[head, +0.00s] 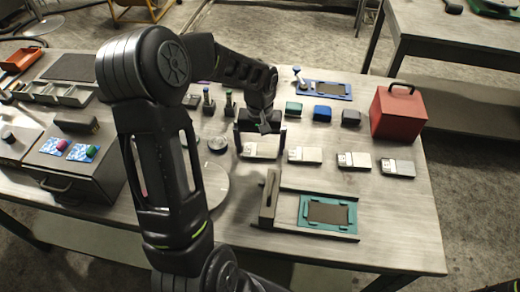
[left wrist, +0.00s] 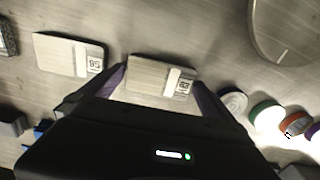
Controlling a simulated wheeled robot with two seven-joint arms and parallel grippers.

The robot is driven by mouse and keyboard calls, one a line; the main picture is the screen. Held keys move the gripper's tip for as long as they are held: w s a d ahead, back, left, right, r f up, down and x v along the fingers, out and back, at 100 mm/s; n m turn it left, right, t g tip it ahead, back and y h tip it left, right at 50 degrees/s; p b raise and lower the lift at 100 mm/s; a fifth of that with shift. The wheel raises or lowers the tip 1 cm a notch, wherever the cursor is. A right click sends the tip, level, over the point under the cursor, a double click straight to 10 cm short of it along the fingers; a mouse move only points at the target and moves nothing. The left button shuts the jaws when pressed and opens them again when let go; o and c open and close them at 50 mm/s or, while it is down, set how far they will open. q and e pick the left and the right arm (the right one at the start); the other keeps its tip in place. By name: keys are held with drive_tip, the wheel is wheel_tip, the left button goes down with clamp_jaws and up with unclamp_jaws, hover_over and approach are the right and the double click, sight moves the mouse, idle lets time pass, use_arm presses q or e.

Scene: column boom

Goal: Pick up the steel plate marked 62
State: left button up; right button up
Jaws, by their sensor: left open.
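Several steel plates lie in a row on the metal table. The leftmost plate (head: 262,150) is below my left gripper (head: 261,140), which is open with its fingers on either side of it. In the left wrist view this plate (left wrist: 150,75) shows between the purple fingertips of the gripper (left wrist: 159,86). Its white label is small and blurred and seems to read 62. A neighbouring plate (left wrist: 62,54) with another number lies to its left in that view. It is the second plate (head: 304,155) in the head view. I cannot tell whether the fingers touch the plate.
Two more plates (head: 354,161) (head: 398,167) lie to the right. Behind them are green, blue and grey blocks (head: 322,113) and a red box (head: 397,112). In front is a fixture with a teal frame (head: 328,212). The table's right front is clear.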

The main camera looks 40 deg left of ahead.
idle(0.5)
use_arm(q)
drive_tip(key=shift+r, duration=0.1)
drive_tip(key=c, duration=1.8)
